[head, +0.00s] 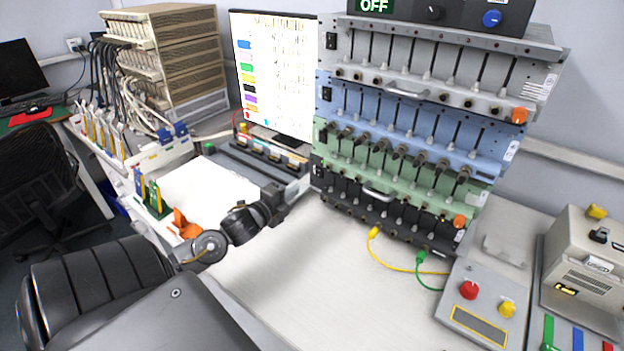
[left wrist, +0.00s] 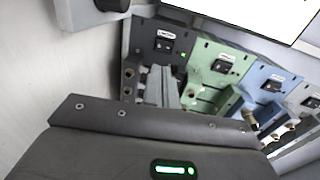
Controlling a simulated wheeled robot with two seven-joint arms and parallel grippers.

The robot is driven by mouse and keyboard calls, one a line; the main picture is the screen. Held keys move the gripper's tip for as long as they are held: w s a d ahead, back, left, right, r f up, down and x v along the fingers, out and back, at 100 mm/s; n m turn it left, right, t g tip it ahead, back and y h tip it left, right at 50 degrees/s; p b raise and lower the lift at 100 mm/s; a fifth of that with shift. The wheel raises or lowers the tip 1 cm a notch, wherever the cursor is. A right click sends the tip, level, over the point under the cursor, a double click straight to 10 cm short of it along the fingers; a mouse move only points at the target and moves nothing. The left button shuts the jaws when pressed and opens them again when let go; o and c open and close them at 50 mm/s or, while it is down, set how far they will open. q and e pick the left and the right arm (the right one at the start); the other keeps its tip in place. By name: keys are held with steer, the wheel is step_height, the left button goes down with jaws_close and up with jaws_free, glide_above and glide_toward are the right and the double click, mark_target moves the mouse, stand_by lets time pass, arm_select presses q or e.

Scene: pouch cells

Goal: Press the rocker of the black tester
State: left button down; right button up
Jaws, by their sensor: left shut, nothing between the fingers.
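The black tester (head: 388,205) is the lowest of the stacked panels in the head view. In the left wrist view the black tester (left wrist: 180,64) is the leftmost panel. Its black rocker (left wrist: 164,43) sits under a small white label, and a small green light shows beside it. My left gripper (head: 298,188) is shut and empty, close to the left end of the black tester. In the left wrist view the grey fingers of my left gripper (left wrist: 160,76) point toward the black panel, just below the rocker. Whether they touch the panel cannot be told. My right gripper is not in view.
Above stand the green tester (head: 395,160), blue tester (head: 425,122) and grey tester (head: 440,78). Yellow and green leads run to a control box (head: 478,318) at right. A monitor (head: 272,75) stands behind. The white bench (head: 310,270) before the rack is mostly clear.

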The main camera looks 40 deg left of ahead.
mark_target(318, 175)
arm_select(q)
steer(key=w, duration=0.6)
steer(key=w+a+f+p, duration=0.1)
steer(key=w, duration=0.2)
steer(key=shift+f, duration=0.1)
steer(key=shift+w+f, duration=0.1)
steer(key=shift+w, duration=0.35)
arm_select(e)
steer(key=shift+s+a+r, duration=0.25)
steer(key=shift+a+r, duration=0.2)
